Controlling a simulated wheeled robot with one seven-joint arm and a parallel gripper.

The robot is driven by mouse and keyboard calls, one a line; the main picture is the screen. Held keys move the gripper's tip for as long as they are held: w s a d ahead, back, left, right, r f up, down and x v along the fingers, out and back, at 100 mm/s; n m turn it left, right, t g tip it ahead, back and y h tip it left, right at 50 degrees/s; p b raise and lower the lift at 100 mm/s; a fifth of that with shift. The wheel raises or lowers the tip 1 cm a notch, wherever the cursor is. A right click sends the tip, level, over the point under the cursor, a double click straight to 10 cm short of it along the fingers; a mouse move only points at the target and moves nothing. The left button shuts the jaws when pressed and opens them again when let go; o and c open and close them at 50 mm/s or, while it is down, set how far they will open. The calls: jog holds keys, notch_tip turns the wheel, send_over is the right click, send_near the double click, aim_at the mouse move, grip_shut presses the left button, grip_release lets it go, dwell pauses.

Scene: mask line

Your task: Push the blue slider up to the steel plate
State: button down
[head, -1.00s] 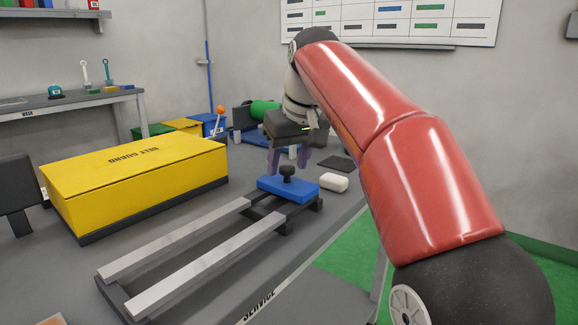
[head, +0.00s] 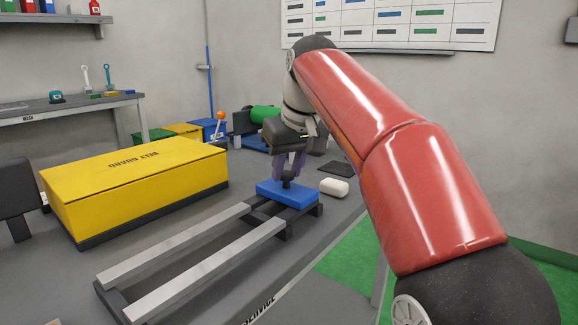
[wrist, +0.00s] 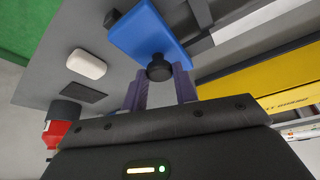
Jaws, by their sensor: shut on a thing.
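The blue slider (head: 288,194) sits at the far end of two pale parallel rails (head: 205,259) on the grey table. It is a flat block with a dark round knob on top. In the wrist view the slider (wrist: 148,34) and its knob (wrist: 159,68) show ahead of the fingers. My gripper (head: 288,172) is over the slider, its purple fingers shut on the knob. In the wrist view my gripper (wrist: 160,84) has one finger on each side of the knob. I cannot pick out a steel plate with certainty.
A large yellow box (head: 135,187) stands left of the rails. A white rounded block (head: 334,187) lies just right of the slider. A dark flat pad (head: 337,168) lies beyond it. The rails are clear from the slider to their near end.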

jog(key=s+a+p, duration=0.1)
jog(key=s+a, duration=0.8)
jog(key=s, duration=0.3)
jog(key=s+a+p, duration=0.1)
jog(key=s+a, duration=0.9)
jog(key=s, duration=0.2)
jog(key=shift+s+p, duration=0.35)
jog(key=shift+a, duration=0.1)
jog(key=c, duration=1.1)
grip_release()
jog(key=shift+r, duration=0.1)
jog(key=p+v, duration=0.1)
jog(key=v, duration=0.6)
jog(key=shift+s+r+p, duration=0.15)
jog(key=shift+r+p, duration=0.15)
